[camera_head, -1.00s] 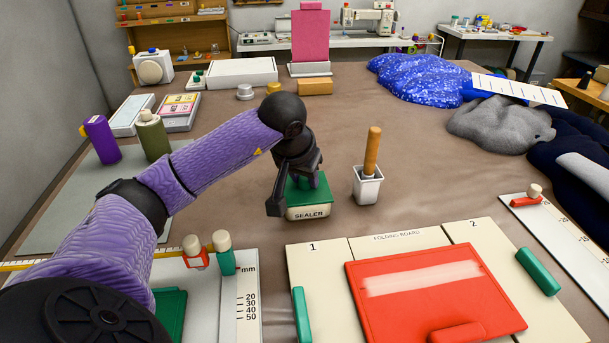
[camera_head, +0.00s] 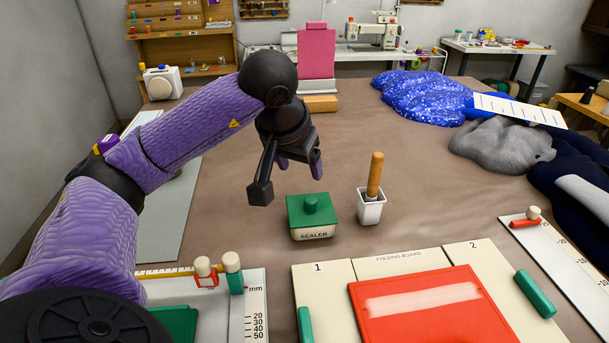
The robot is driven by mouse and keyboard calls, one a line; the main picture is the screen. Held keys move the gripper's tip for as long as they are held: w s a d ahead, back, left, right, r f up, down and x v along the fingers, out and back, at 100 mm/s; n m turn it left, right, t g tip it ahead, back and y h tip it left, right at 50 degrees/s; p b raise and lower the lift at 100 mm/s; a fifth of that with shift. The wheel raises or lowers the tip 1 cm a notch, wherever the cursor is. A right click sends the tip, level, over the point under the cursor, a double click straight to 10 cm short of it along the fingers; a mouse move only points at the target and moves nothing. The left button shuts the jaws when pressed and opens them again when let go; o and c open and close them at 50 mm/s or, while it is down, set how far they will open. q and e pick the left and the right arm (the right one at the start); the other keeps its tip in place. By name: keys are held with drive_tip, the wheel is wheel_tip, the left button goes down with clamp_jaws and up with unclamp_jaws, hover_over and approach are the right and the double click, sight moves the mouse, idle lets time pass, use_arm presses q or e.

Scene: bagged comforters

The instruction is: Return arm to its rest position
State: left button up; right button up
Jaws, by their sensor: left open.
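My left arm, purple with black joints, reaches in from the left. Its gripper (camera_head: 289,178) hangs above the table, up and slightly left of the sealer (camera_head: 309,213). It is open with nothing between its fingers. The sealer is a small cream box with a green top and a green knob, and it stands upright on the brown table (camera_head: 430,200). The gripper is apart from the sealer. My right gripper is not in view.
A white cup with a wooden-handled tool (camera_head: 371,205) stands right of the sealer. The folding board (camera_head: 325,275) with a red panel (camera_head: 430,305) lies in front. Bagged comforters (camera_head: 425,97) lie at the back right. The table's middle right is clear.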

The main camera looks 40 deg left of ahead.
use_arm(q)
drive_tip(key=shift+s+r, duration=0.2)
drive_tip(key=shift+r, duration=0.2)
